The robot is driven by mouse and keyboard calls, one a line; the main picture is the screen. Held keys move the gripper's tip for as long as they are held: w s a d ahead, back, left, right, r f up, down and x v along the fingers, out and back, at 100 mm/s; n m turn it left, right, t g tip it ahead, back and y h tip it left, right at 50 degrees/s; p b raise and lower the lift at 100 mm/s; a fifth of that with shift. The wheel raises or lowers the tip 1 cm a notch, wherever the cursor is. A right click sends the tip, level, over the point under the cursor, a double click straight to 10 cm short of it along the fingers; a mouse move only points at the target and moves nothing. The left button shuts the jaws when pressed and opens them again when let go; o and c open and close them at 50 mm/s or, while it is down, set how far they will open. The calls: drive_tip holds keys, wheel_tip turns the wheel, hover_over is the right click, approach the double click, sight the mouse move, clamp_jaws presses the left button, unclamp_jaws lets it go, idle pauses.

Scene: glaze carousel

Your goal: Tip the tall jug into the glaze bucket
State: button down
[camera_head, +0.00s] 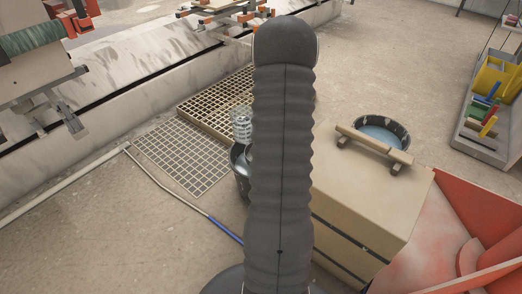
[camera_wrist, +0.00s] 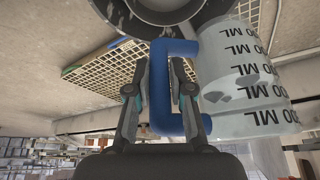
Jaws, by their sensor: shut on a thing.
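The tall jug (camera_wrist: 240,75) is translucent with a blue handle and dark ML markings. In the wrist view my gripper (camera_wrist: 180,92) has its fingers on either side of the blue handle and is shut on it. In the head view the jug (camera_head: 241,125) shows just left of my arm, above a dark bucket (camera_head: 240,172) half hidden behind my arm. A dark round rim, likely this bucket (camera_wrist: 165,32), is near the jug at the top of the wrist view. The jug's exact tilt and any flow are unclear. My gripper is hidden in the head view.
Another dark bucket with bluish liquid (camera_head: 382,133) stands at right, behind a tan box (camera_head: 360,190) with a wooden handle. Grates (camera_head: 180,155) lie at left beside a long trough. A rack with coloured parts (camera_head: 490,110) stands far right.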

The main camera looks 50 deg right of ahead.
drive_tip(key=s+d+r+m+p, duration=0.1)
drive_tip(key=s+d+r, duration=0.3)
drive_tip(key=s+d, duration=1)
drive_tip(key=shift+s+d+h+p, duration=0.15)
drive_tip(key=shift+d+h+p, duration=0.15)
drive_tip(key=shift+d+p, duration=0.6)
drive_tip(key=shift+d, duration=0.15)
